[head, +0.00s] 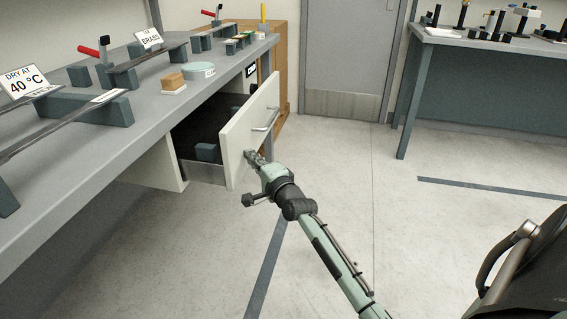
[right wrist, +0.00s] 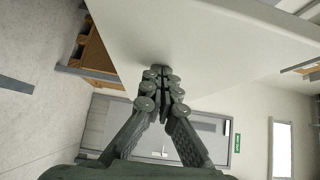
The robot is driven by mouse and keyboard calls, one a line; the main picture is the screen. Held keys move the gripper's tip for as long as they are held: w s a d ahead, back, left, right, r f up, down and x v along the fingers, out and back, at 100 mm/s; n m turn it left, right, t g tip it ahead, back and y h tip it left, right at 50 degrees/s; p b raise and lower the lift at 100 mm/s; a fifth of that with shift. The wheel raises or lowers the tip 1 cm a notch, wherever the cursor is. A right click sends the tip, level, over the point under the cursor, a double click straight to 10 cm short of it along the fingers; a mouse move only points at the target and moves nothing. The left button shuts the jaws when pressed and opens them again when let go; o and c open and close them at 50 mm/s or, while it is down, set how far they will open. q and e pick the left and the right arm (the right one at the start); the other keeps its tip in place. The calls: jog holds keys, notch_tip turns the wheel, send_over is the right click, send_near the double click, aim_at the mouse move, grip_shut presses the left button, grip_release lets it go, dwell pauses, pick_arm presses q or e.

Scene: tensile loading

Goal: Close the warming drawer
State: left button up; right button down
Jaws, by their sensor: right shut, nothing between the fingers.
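The warming drawer (head: 249,129) stands pulled out from under the grey workbench, with a cream front and a metal bar handle (head: 266,120). Its dark inside shows, with a grey block (head: 207,152) in it. My right gripper (head: 252,157) is shut and empty, its tips at the lower near part of the drawer front. In the right wrist view the closed fingertips (right wrist: 160,72) are at the pale drawer front (right wrist: 205,35), touching or very close to it. My left gripper is not in view.
A wooden cabinet (head: 283,60) stands beyond the drawer. A second table (head: 480,40) is at the back right. The floor between is clear, with dark stripes.

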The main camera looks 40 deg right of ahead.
aim_at(206, 151)
jog(key=w+a, duration=0.5)
jog(key=shift+w, duration=0.35)
jog(key=w+a, duration=0.2)
jog(key=w, duration=0.1)
jog(key=shift+w+a, duration=0.25)
jog(key=shift+a, duration=0.15)
jog(key=shift+w+a, duration=0.4)
jog(key=shift+w, duration=0.1)
jog(key=shift+a+r, duration=0.1)
jog(key=shift+a, duration=0.05)
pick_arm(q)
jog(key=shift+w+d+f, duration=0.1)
pick_arm(e)
jog(key=shift+w, duration=0.1)
jog(key=shift+a, duration=0.1)
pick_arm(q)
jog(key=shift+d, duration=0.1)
